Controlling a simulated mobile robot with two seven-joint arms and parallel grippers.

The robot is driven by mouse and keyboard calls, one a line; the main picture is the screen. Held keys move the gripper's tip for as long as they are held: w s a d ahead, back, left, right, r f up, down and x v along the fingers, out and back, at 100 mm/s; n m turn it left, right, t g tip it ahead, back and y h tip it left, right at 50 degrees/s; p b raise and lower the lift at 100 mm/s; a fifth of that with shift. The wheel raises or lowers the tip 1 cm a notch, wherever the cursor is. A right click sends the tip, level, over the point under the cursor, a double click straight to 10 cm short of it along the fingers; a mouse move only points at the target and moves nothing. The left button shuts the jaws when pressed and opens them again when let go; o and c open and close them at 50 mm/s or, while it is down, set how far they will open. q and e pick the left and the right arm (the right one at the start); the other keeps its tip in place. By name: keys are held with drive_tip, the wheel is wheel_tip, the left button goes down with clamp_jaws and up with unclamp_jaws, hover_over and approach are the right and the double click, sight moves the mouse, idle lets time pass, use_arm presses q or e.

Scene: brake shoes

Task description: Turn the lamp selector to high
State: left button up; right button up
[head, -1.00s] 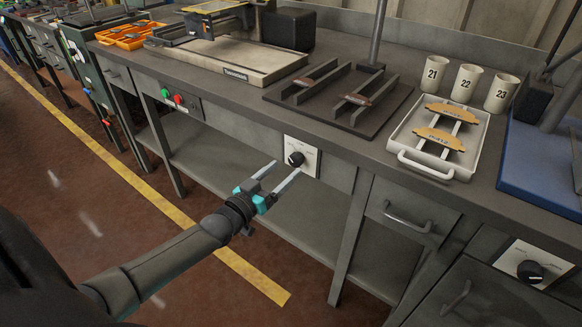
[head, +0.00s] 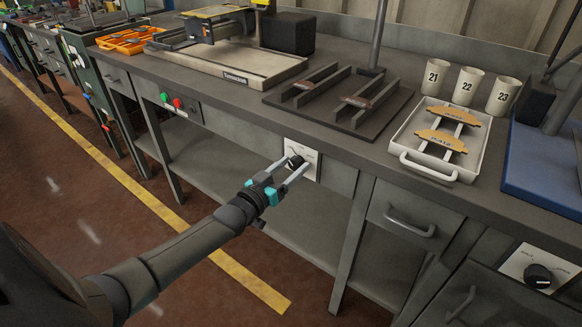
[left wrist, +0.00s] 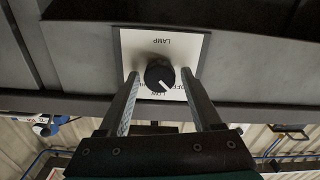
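The lamp selector is a round black knob (head: 295,161) with a white pointer line on a white plate (head: 312,170) on the bench's front panel. In the left wrist view the knob (left wrist: 159,74) appears upside down under the word LAMP. Its pointer slants to the lower right of that picture, between the LOW and OFF marks. My left gripper (head: 297,163) is open, with one finger on each side of the knob. In the left wrist view, gaps show between the knob and both fingers (left wrist: 160,76). My right gripper is not in view.
A second black knob (head: 538,276) sits on a panel at the lower right. Above the selector, the benchtop holds a dark rail fixture (head: 345,110), a white tray (head: 400,152) with brake shoes, and numbered cups (head: 466,86). Red and green buttons (head: 177,103) are to the left.

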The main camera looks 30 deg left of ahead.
use_arm(q)
clamp_jaws()
idle(0.3)
